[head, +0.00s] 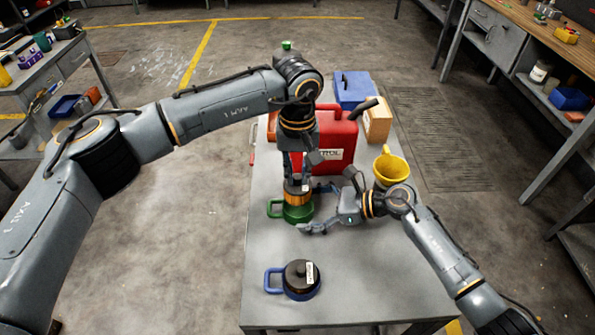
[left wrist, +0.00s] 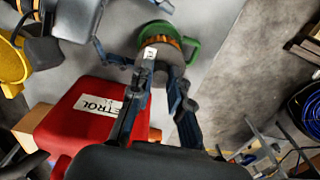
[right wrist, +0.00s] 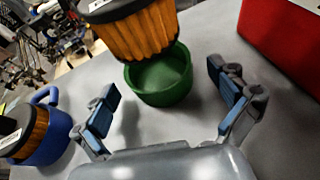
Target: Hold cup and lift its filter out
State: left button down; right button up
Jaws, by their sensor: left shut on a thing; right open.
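My left gripper (head: 297,176) is shut on the black cap of an orange pleated filter (head: 297,194). In the right wrist view the filter (right wrist: 145,35) hangs tilted above the green cup (right wrist: 160,80), whose empty inside shows. The green cup (head: 298,213) stands on the table with its handle to the left in the head view. My right gripper (right wrist: 165,95) is open, with one finger to each side in front of the green cup, apart from it. A blue cup (head: 301,291) with a black-capped filter in it stands at the table's near end.
A red petrol can (head: 335,140) stands just behind the cup. The table's near right part is clear.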

jog(key=v, duration=1)
jog(key=shift+s+d, duration=0.1)
jog(key=shift+d, duration=0.15)
